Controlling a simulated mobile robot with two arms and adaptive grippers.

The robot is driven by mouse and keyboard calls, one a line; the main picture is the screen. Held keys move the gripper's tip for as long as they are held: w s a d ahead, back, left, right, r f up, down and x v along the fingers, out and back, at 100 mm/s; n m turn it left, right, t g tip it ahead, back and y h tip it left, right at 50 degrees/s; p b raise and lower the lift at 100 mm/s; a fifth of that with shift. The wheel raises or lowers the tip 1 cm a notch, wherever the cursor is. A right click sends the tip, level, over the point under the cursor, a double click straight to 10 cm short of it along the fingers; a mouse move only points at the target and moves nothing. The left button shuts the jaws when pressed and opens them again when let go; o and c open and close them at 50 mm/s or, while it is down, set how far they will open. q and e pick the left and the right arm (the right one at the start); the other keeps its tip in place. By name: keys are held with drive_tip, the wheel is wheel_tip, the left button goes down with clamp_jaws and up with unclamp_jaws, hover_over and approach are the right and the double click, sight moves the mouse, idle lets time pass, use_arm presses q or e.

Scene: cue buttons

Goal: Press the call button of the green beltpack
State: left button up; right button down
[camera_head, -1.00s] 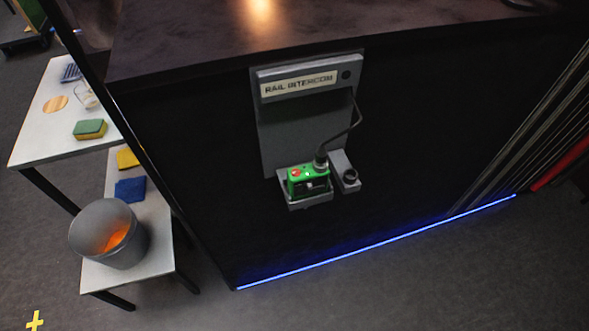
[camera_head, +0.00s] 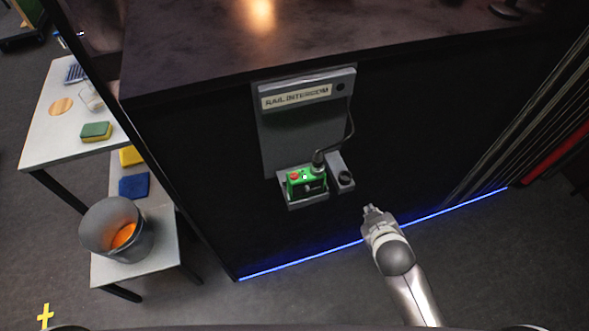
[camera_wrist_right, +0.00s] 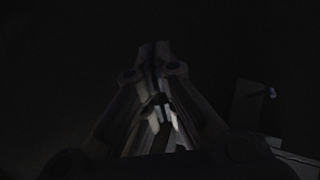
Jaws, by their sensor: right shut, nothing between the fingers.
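The green beltpack (camera_head: 307,186) sits in a grey holder (camera_head: 309,201) on the dark front panel, under the label "RAIL INTERCOM". A red button (camera_head: 294,177) and a small pale button (camera_head: 305,177) show on its top; which one is the call button I cannot tell. A black cable rises from its right side. My right gripper (camera_head: 371,210) is shut and empty, apart from the beltpack, to its right and lower in the head view. In the dark right wrist view its fingers (camera_wrist_right: 157,75) are together. My left gripper is not in view.
A grey bracket with a dark round knob (camera_head: 345,179) stands just right of the beltpack. The dark counter top (camera_head: 330,40) overhangs above. A bucket (camera_head: 113,230), sponges and cloths are on the white tables at left, clear of the arm.

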drive_tip(key=w+a+r+n+t+y, duration=0.2)
drive_tip(key=w+a+r+n+t, duration=0.15)
drive_tip(key=r, duration=0.75)
drive_tip(key=w+a+r+n+t+y+p, duration=0.1)
drive_tip(key=w+a+r+n+t+y, duration=0.3)
drive_tip(key=r, duration=0.7)
drive_tip(key=w+a+r+n+t+y, duration=0.1)
drive_tip(key=w+a+r+n+t, duration=0.3)
drive_tip(key=r, duration=0.6)
drive_tip(key=s+a+r+n+g+y, duration=0.6)
drive_tip(key=a+n+y, duration=0.1)
drive_tip(key=n, duration=0.5)
drive_tip(key=s+a+r+n+g+y, duration=0.5)
drive_tip(key=a+r+n+g+y, duration=0.15)
drive_tip(key=n, duration=0.65)
drive_tip(key=s+a+f+n+g+h+p, duration=0.1)
drive_tip(key=s+a+f+n+g+h, duration=0.1)
drive_tip(key=s+a+f+n+g, duration=0.5)
drive_tip(key=w+d+f+n+t+h, duration=0.3)
drive_tip(key=w+d+f+n+h, duration=0.4)
drive_tip(key=w+d+f+h, duration=0.2)
drive_tip(key=shift+w+d+f+h, duration=0.2)
drive_tip(key=shift+d+f+h, duration=0.15)
drive_tip(key=shift+d+f, duration=0.55)
